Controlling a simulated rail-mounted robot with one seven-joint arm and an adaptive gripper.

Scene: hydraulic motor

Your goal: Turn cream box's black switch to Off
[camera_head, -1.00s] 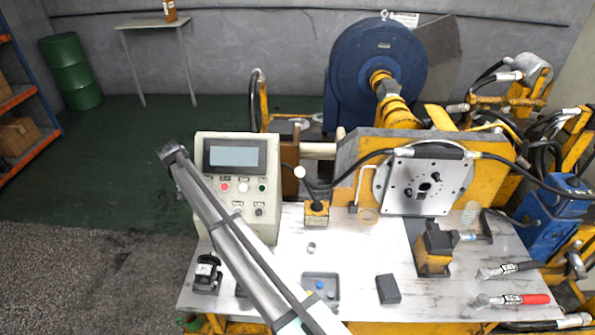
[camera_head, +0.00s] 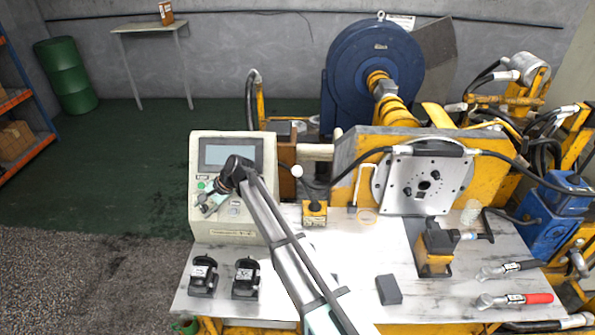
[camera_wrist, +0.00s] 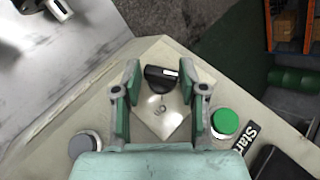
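The cream box (camera_head: 240,236) stands at the back left of the work table, with a screen and a button panel on its front. My gripper (camera_head: 209,207) is at the lower left of that panel and hides part of it. In the wrist view, the black switch (camera_wrist: 161,78) sits on a pale square plate, with a white mark on its knob. My gripper (camera_wrist: 160,72) is open there, one finger on each side of the switch, with gaps between. Whether the fingers are level with the knob is hard to tell.
A green button (camera_wrist: 225,121) with a "Start" label and a grey button (camera_wrist: 83,145) flank my fingers. Two black devices (camera_head: 203,276) stand in front of the box. A yellow-based lever (camera_head: 314,212) stands right of it. My arm crosses the table's middle.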

